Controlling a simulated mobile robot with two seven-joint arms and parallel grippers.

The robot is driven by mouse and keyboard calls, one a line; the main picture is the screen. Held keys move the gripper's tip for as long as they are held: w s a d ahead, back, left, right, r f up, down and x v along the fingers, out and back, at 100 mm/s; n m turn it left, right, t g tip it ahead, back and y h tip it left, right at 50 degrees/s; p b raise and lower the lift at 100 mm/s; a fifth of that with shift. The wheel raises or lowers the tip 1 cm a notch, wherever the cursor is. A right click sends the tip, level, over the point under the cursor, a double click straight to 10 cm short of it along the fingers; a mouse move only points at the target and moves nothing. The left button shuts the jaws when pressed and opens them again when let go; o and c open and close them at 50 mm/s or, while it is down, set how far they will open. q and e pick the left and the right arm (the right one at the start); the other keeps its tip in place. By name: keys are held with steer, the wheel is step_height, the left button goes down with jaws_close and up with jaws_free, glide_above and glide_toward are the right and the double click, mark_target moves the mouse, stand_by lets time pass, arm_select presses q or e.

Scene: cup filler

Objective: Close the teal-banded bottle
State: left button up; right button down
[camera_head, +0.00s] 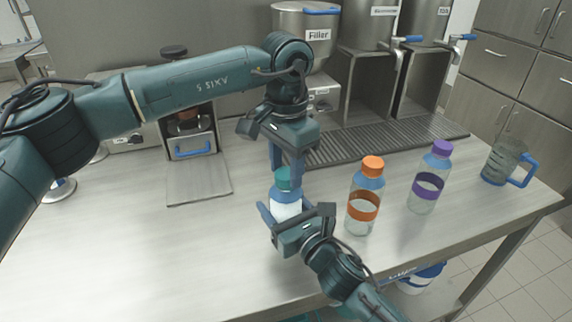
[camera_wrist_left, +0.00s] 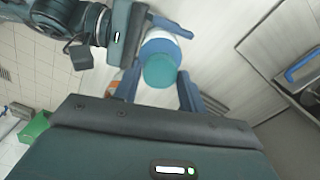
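The teal-banded bottle (camera_head: 286,211) stands upright at the middle of the counter, filled with something white. Its blue shoulder also shows from above in the left wrist view (camera_wrist_left: 160,47). The teal cap (camera_head: 284,179) sits at its top. My left gripper (camera_head: 286,172) points down from above with a finger close on each side of the cap; in the left wrist view the cap (camera_wrist_left: 160,71) fills the space between the fingertips. My right gripper (camera_head: 285,208) comes from the front right, its fingers around the bottle's body. The teal band and the bottle's base are hidden by it.
An orange-capped bottle (camera_head: 364,196) and a purple-capped bottle (camera_head: 430,178) stand close on the right. A pitcher (camera_head: 505,162) with a blue handle is farther right. The filler (camera_head: 306,37) and dispensers are behind, over a drip grate (camera_head: 390,140).

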arm_select(q)
steer(key=o, duration=0.3)
steer(key=shift+r, duration=2.25)
